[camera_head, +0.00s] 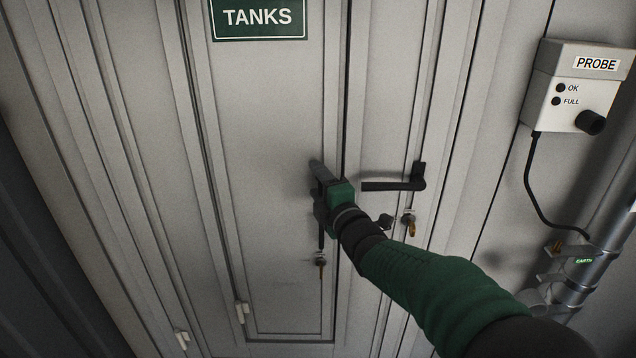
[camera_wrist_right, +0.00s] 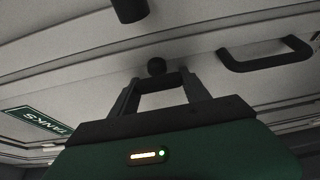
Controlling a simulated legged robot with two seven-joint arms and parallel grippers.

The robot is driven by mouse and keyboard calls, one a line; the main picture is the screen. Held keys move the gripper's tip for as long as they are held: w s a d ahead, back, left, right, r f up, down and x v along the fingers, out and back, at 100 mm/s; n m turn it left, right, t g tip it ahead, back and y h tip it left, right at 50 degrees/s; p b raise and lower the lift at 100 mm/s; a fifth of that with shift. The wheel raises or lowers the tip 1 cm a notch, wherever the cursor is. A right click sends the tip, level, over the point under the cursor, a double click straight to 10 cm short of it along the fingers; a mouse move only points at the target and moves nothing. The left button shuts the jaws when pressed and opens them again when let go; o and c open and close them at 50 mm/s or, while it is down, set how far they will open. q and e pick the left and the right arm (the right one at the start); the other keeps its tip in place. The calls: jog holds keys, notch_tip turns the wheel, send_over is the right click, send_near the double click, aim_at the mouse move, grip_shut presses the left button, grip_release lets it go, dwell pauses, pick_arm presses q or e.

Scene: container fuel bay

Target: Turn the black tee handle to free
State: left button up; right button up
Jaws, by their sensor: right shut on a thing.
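My right gripper (camera_head: 322,188) is at the right edge of the door with the TANKS sign, shut on a black handle (camera_head: 321,236). Much of this handle is hidden by the gripper; a dark bar shows running down below it, and I cannot make out its full tee shape. In the right wrist view, the gripper's fingers (camera_wrist_right: 158,90) stand apart, with a round black end (camera_wrist_right: 157,66) just beyond the tips. My left gripper is not in view.
A black lever handle (camera_head: 395,184) lies level on the neighbouring panel and shows in the wrist view (camera_wrist_right: 265,59). Keyed locks (camera_head: 320,261) (camera_head: 408,218) sit below both handles. A PROBE box (camera_head: 575,85) with a hanging cable and an EARTH-tagged pipe (camera_head: 590,270) are at right.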

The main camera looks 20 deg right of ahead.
jog(key=o, duration=1.4)
jog(key=shift+s, duration=0.45)
jog(key=s, duration=0.5)
jog(key=s+d, duration=0.1)
jog(key=s, duration=0.9)
jog(key=shift+s+d+r, duration=0.1)
jog(key=shift+s+d, duration=0.3)
